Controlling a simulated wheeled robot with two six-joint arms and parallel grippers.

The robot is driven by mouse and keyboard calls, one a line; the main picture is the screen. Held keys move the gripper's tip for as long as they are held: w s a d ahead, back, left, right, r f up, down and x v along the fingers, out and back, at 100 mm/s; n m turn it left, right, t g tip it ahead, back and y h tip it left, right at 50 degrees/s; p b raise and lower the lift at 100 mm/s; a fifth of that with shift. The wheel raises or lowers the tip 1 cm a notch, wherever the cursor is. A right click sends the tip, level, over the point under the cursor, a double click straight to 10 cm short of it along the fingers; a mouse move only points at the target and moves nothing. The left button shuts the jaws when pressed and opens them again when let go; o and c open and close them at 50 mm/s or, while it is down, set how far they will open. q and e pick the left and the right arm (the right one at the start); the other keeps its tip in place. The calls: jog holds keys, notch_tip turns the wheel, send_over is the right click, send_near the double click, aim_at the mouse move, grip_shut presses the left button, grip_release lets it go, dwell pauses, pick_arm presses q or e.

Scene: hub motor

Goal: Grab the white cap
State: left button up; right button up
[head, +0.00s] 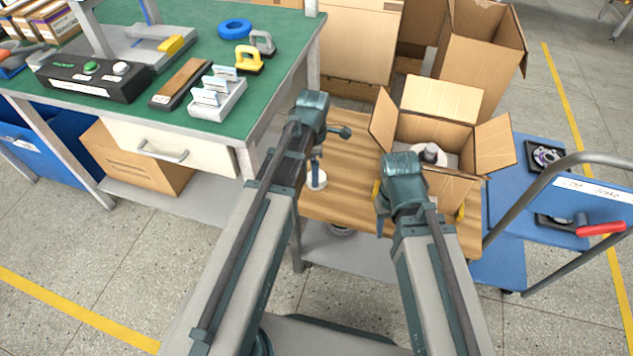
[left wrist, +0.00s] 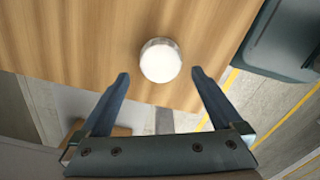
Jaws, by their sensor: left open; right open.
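The white cap (head: 316,180) lies on the wooden tabletop (head: 340,205), near its left edge. In the left wrist view the round white cap (left wrist: 160,62) lies just ahead of the fingertips, between their lines, with its pale top facing the camera. My left gripper (left wrist: 160,78) is open and empty above the table's edge. In the head view my left gripper (head: 317,158) points down over the cap and partly covers that area. My right gripper (head: 397,212) is open in front of the open carton. Its fingers are partly hidden by its own arm.
An open carton (head: 435,128) holding a grey part (head: 432,153) stands on the wooden table. A green workbench (head: 150,115) with tools and trays is at the left. A blue cart (head: 515,195) with a metal handle is at the right. More cartons (head: 355,45) stand behind.

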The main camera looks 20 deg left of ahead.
pick_arm(q)
notch_tip(320, 180, down, 3)
jog(key=shift+f+b, duration=0.1)
jog(key=shift+b, duration=1)
pick_arm(e)
notch_tip(320, 180, down, 3)
jog(key=shift+f, duration=0.1)
pick_arm(q)
jog(key=shift+c, duration=0.2)
jog(key=c, duration=1.3)
jog(key=shift+o, duration=0.2)
pick_arm(e)
jog(key=shift+r, duration=0.2)
